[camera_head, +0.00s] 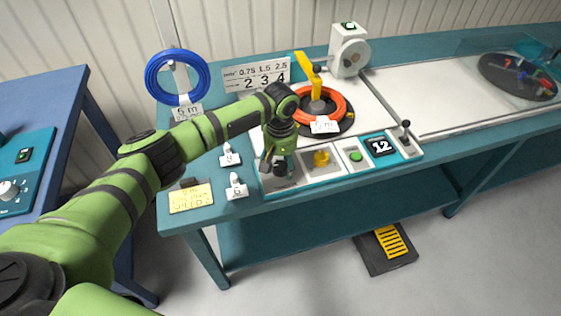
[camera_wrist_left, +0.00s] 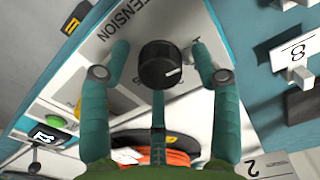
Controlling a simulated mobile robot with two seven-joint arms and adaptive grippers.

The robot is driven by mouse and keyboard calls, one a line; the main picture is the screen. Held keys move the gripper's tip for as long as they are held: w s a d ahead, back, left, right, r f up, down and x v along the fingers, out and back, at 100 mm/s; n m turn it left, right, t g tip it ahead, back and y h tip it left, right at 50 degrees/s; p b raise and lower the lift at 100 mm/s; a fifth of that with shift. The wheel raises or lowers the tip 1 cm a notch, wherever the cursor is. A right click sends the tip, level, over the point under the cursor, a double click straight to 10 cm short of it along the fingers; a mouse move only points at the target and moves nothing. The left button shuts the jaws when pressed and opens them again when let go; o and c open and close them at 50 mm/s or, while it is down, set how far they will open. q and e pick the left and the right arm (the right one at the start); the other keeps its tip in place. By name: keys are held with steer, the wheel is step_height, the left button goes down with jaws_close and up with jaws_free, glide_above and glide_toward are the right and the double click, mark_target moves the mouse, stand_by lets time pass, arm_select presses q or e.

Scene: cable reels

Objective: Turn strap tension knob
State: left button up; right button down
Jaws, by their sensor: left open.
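My left gripper (camera_wrist_left: 160,74) is open, with one finger on either side of the knob. Gaps show between the fingers and the knob, so neither seems to touch it. In the head view my left gripper (camera_head: 277,164) is over the left end of the control panel and partly hides the knob. My right gripper is not in view.
On the panel are a yellow knob (camera_head: 321,158), a green button (camera_head: 356,156), a display reading 12 (camera_head: 380,146) and a lever (camera_head: 405,129). An orange cable coil (camera_head: 338,102) lies behind. Small numbered tags (camera_head: 236,186) stand left of the panel. A blue coil (camera_head: 150,80) hangs at the back.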

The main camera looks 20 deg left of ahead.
arm_select(q)
steer(key=c, duration=1.1)
steer(key=shift+c, duration=0.2)
steer(key=shift+s+r+m+p, duration=0.1)
steer(key=shift+r+m+p, duration=0.05)
steer(key=shift+m+p, duration=0.6)
steer(key=m+p, duration=0.1)
steer(key=m, duration=0.1)
steer(key=shift+m, duration=0.35)
steer(key=m+p, duration=0.1)
steer(key=m, duration=0.3)
steer(key=shift+m+p, duration=0.3)
steer(key=shift+p, duration=0.05)
steer(key=m, duration=0.3)
steer(key=shift+m+p, duration=0.3)
steer(key=m, duration=0.3)
steer(key=shift+m, duration=0.3)
steer(key=m, duration=0.3)
steer(key=shift+f+m, duration=0.2)
steer(key=shift+m, duration=2.1)
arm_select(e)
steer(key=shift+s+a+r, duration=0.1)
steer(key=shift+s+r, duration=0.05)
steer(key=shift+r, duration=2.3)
